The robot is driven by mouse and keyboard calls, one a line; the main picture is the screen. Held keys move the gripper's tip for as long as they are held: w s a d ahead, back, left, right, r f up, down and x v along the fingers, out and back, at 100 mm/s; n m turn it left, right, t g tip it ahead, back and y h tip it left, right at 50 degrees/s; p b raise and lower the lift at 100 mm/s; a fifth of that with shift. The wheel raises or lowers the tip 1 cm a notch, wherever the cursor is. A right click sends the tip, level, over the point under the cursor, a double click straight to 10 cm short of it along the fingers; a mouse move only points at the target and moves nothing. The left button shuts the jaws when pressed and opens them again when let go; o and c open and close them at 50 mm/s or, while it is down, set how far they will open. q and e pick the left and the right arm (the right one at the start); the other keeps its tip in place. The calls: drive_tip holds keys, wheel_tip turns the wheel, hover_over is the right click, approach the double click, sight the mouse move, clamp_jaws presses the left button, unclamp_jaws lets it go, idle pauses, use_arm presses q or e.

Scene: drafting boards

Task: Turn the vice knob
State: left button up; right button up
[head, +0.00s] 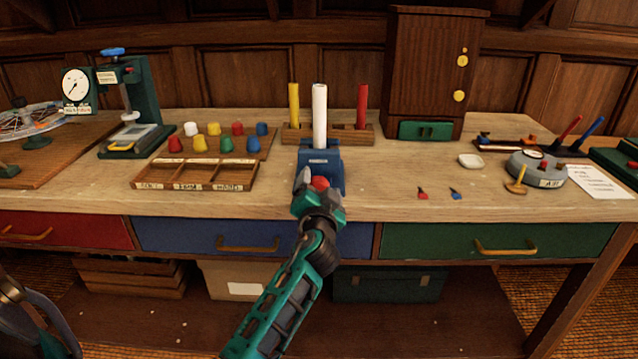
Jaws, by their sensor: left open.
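The blue vice (330,161) stands at the front edge of the bench, with a white rod (320,115) upright in it. Its red knob (319,183) faces me at the front. My left gripper (320,188) is open in front of the vice, with its fingers on either side of the knob. I cannot tell whether the fingers touch it. The gripper hides the lower part of the knob and vice.
A wooden rack (345,134) with a yellow rod (294,104) and a red rod (362,105) stands behind the vice. A compartment tray (195,186) lies to the left. Small red and blue pieces (423,193) lie to the right. The bench between has free room.

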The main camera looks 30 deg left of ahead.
idle(0.3)
use_arm(q)
drive_tip(key=c, duration=0.9)
drive_tip(key=shift+m+p, duration=0.3)
drive_tip(key=shift+m, duration=1.6)
drive_tip(key=shift+c, duration=0.2)
drive_tip(key=o, duration=0.9)
drive_tip(key=shift+w, duration=0.1)
drive_tip(key=shift+o, duration=0.2)
drive_tip(key=shift+f, duration=0.1)
